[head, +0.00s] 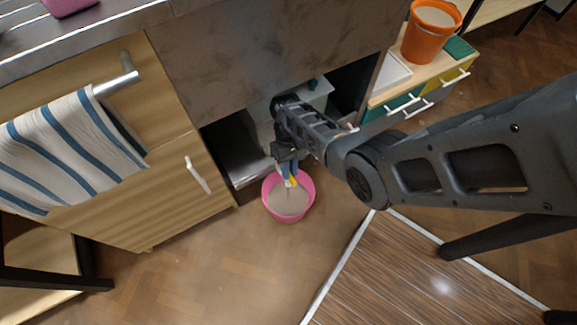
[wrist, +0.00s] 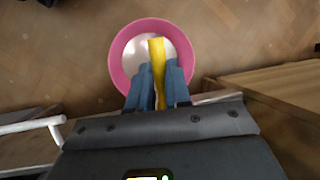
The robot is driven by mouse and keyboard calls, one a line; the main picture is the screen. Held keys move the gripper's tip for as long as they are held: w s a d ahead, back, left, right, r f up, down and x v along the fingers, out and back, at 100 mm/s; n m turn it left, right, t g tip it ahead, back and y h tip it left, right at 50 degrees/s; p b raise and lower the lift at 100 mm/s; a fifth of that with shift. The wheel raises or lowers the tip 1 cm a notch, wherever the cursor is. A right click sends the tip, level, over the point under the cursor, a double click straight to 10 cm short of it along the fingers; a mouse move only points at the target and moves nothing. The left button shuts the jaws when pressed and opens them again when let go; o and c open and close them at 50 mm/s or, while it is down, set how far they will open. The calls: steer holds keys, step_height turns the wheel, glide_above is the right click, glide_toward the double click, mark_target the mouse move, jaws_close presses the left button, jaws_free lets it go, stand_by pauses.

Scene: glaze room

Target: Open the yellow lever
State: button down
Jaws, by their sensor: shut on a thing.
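The yellow lever (wrist: 157,70) shows between the two blue fingers of my gripper (wrist: 158,82) in the wrist view. Its far end sticks out past the fingertips. In the head view my gripper (head: 289,176) is low at the front of the open space under the counter, and a bit of yellow lever (head: 292,182) shows at its tips. The gripper is shut on the lever. What the lever is fixed to is hidden by the gripper and arm. A pink bucket (head: 308,201) with pale grey contents stands on the floor below; it also shows in the wrist view (wrist: 117,58).
A wooden cabinet door with a white handle (head: 198,175) is left of the opening. A striped towel (head: 70,150) hangs further left. An orange bucket (head: 425,42) stands on a drawer unit at the right.

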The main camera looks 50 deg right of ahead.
stand_by(0.3)
steer(key=c, duration=1.1)
jaws_free()
steer(key=shift+o, duration=0.2)
